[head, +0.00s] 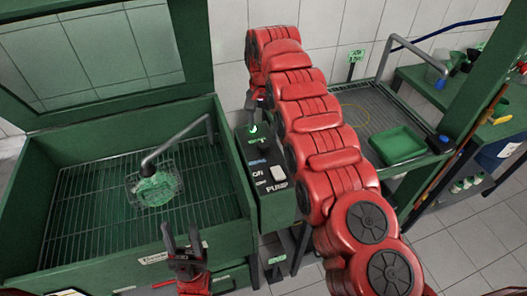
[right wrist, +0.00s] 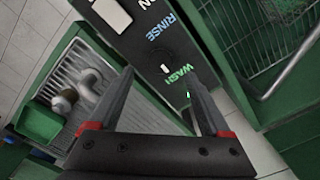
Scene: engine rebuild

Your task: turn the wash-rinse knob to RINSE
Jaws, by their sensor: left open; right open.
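The dark control panel (head: 265,165) stands on the right side of the green washer. The knob (right wrist: 165,69) is a dark round dial with a short white mark, between the blue RINSE label (right wrist: 160,27) and the green WASH label (right wrist: 178,76). My left gripper (head: 180,229) is open and empty in front of the washer.
The washer basin (head: 85,215) holds a greenish round part (head: 157,188) below a bent spout (head: 175,143). A green tray (head: 398,145) lies on the rack at right.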

